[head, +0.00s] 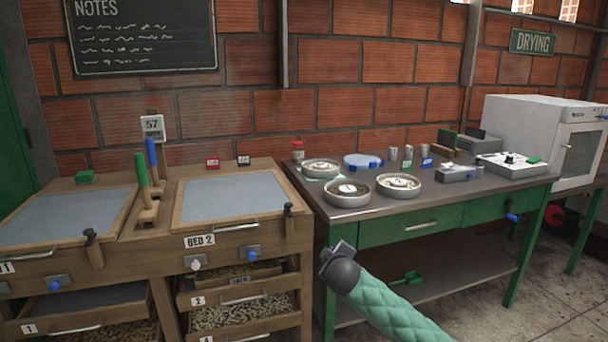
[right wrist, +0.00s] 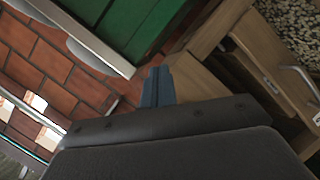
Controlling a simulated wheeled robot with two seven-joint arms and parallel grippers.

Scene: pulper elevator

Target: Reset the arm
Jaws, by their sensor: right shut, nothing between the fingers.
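My right arm, in a green quilted sleeve, comes into the head view from the lower right. Its right gripper (head: 341,248) is in front of the left end of the green-fronted workbench (head: 445,222), near the gap beside the wooden bed unit. In the right wrist view the dark fingers of the right gripper (right wrist: 158,84) are together with nothing between them. The wrist view looks tilted, with green bench panels above and wooden drawers at the right. My left gripper is not in either view.
The wooden unit (head: 166,259) has open drawers of beans at the lower left. A white oven (head: 560,140) stands at the right. Concrete floor (head: 550,310) is clear at the lower right.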

